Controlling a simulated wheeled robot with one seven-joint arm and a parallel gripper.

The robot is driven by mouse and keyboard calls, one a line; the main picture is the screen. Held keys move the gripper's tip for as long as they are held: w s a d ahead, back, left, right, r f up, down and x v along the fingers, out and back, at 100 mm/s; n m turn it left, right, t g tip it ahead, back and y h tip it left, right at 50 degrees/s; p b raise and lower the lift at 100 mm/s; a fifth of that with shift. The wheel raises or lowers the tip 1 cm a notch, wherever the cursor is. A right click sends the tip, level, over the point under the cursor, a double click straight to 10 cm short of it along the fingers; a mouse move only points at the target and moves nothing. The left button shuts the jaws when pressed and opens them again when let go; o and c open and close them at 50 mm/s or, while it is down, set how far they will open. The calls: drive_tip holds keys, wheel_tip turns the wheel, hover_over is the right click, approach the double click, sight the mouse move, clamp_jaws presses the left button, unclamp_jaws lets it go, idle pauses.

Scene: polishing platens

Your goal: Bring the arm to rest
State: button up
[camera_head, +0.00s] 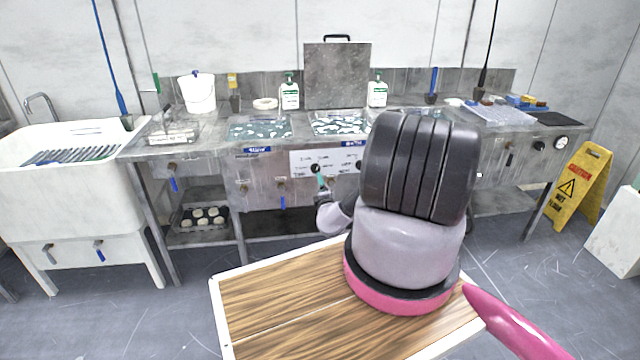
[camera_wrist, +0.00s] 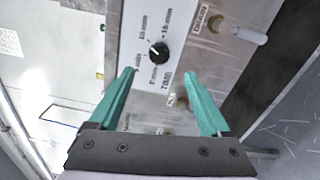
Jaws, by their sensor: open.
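My gripper (camera_wrist: 163,92) is open and empty in the wrist view, its two green fingers apart. Between and beyond the fingertips is a black dial knob (camera_wrist: 158,52) on a white timer panel (camera_wrist: 140,20), with a gap between fingers and knob as far as I can tell. In the head view my arm rises at the centre right and hides part of the bench. My gripper (camera_head: 321,183) shows small in front of the control panel (camera_head: 300,161) at the bench front.
A steel bench (camera_head: 205,155) with water basins (camera_head: 260,127) runs along the wall. A white sink (camera_head: 60,180) stands at left. A yellow wet-floor sign (camera_head: 582,185) stands at right. White bottles (camera_head: 289,95) and a bucket (camera_head: 198,93) stand on the bench. Floor shows between.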

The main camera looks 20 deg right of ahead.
idle(0.4)
drive_tip(key=w+a+r+n+t+y, duration=0.1)
drive_tip(key=w+a+r+n+y, duration=0.2)
drive_tip(key=r, duration=0.4)
drive_tip(key=w+a+r+n+t+y, duration=0.2)
drive_tip(key=a+r+n+y, duration=0.1)
drive_tip(key=r+n+y, duration=0.3)
drive_tip(key=s+a+r+n+g+y, duration=0.5)
drive_tip(key=a+r+n+g+y, duration=0.15)
drive_tip(key=a+r+n, duration=0.55)
drive_tip(key=s+a+r+n+g+y, duration=0.4)
drive_tip(key=a+r+n+g+y, duration=0.25)
drive_tip(key=r+n, duration=0.55)
drive_tip(key=s+a+r+n+g+h, duration=0.2)
drive_tip(key=s+r+n+g+h, duration=0.15)
drive_tip(key=s+r+n, duration=0.35)
drive_tip(key=s+a+r+n+g+h, duration=0.25)
drive_tip(key=s+r+h, duration=0.2)
drive_tip(key=s, duration=0.55)
drive_tip(key=s+d+r+n+t+h, duration=0.3)
drive_tip(key=s+d+r+n, duration=0.1)
drive_tip(key=s, duration=0.4)
drive_tip(key=s+d+r+n+t+h, duration=0.2)
drive_tip(key=s+d+r+n+h, duration=0.2)
drive_tip(key=s, duration=0.5)
drive_tip(key=shift+d+r+n+t, duration=0.4)
drive_tip(key=shift+d+r+n, duration=0.15)
drive_tip(key=shift+d+r, duration=0.4)
